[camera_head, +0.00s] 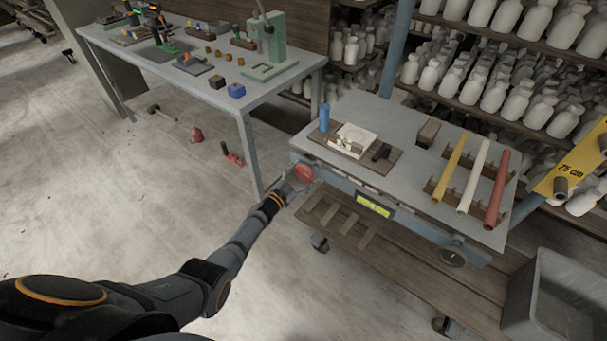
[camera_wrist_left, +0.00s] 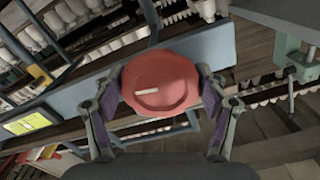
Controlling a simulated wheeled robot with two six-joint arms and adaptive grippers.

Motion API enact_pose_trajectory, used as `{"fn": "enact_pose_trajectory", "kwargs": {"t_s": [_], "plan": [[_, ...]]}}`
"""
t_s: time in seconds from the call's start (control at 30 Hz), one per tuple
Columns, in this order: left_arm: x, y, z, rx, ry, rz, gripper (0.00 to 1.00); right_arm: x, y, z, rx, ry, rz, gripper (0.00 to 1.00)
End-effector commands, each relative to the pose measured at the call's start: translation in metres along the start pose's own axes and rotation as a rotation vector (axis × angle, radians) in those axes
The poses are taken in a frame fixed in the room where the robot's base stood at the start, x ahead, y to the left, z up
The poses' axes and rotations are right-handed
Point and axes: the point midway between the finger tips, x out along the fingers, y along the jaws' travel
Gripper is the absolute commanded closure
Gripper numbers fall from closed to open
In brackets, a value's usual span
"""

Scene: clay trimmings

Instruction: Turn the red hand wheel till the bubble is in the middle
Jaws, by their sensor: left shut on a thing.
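The red hand wheel (camera_head: 303,173) is on the left end of the grey table's front side. My left gripper (camera_head: 297,182) is shut on its rim, and the left wrist view shows a finger on each side of the wheel (camera_wrist_left: 160,82). A pale mark shows on the wheel's face. The yellow-green bubble level (camera_head: 373,205) is on the table's front apron, right of the wheel. It also shows at the left edge of the left wrist view (camera_wrist_left: 27,125). The bubble's place in it is too small to tell. My right gripper is not in view.
On the grey table (camera_head: 400,180) are a blue cylinder (camera_head: 324,117), a white block (camera_head: 357,137), and yellow, white and red tubes (camera_head: 474,176) on racks. A dark round knob (camera_head: 453,257) is at the front right. A grey bin (camera_head: 560,295) stands at lower right. Floor at left is mostly clear.

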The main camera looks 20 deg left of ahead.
Motion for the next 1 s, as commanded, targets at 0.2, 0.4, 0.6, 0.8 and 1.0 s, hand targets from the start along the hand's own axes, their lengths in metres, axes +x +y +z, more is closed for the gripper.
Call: {"fn": "enact_pose_trajectory", "kwargs": {"t_s": [0.2, 0.4, 0.6, 0.8, 1.0], "plan": [[-0.001, 0.001, 0.001, 0.000, -0.003, 0.001, 0.08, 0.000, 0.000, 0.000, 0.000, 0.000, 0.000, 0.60], [0.000, 0.000, 0.001, 0.001, -0.001, 0.001, 0.03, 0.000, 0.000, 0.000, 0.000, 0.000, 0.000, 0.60], [-0.001, 0.000, 0.001, 0.002, -0.001, 0.000, 0.03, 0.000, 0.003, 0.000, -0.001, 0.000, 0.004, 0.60], [-0.024, 0.001, 0.002, 0.004, -0.003, 0.001, 0.03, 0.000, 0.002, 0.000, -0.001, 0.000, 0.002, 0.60], [-0.073, 0.001, 0.002, 0.005, -0.004, 0.003, 0.03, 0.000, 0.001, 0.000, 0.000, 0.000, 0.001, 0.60]]}}
